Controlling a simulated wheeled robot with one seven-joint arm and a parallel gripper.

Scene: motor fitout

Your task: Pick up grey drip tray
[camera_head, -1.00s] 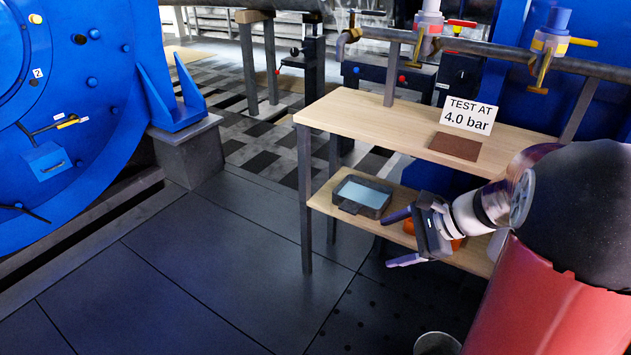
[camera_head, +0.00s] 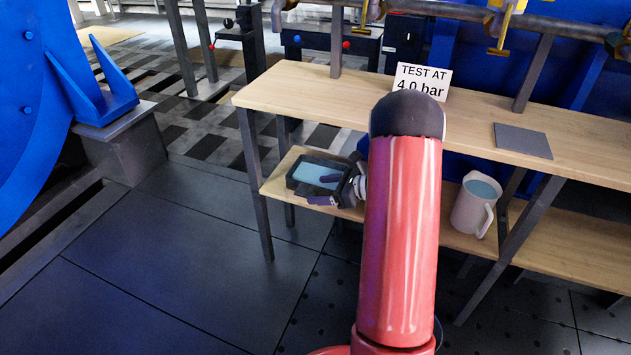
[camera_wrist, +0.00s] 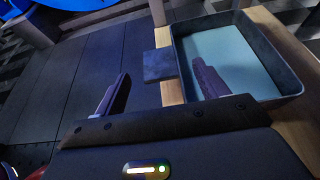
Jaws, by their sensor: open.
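The grey drip tray (camera_head: 294,186) sits on the lower wooden shelf at its left end. It is dark, rectangular and holds pale blue liquid. In the wrist view, the tray (camera_wrist: 268,58) is at upper right, and its flat square tab (camera_wrist: 160,66) sticks out past the shelf edge. My gripper (camera_head: 326,190) is open and empty at the tray's near right side. In the wrist view, my gripper (camera_wrist: 161,72) has the tab ahead between its fingertips; the right finger overlaps the tray's inside. I cannot tell whether either finger touches the tray.
My red arm hides the middle of the bench. The upper shelf (camera_head: 300,88) holds a "TEST AT 4.0 bar" sign (camera_head: 423,80) and a grey plate (camera_head: 522,140). A jug (camera_head: 472,206) with blue liquid stands on the lower shelf to the right. The floor (camera_head: 170,260) in front is clear.

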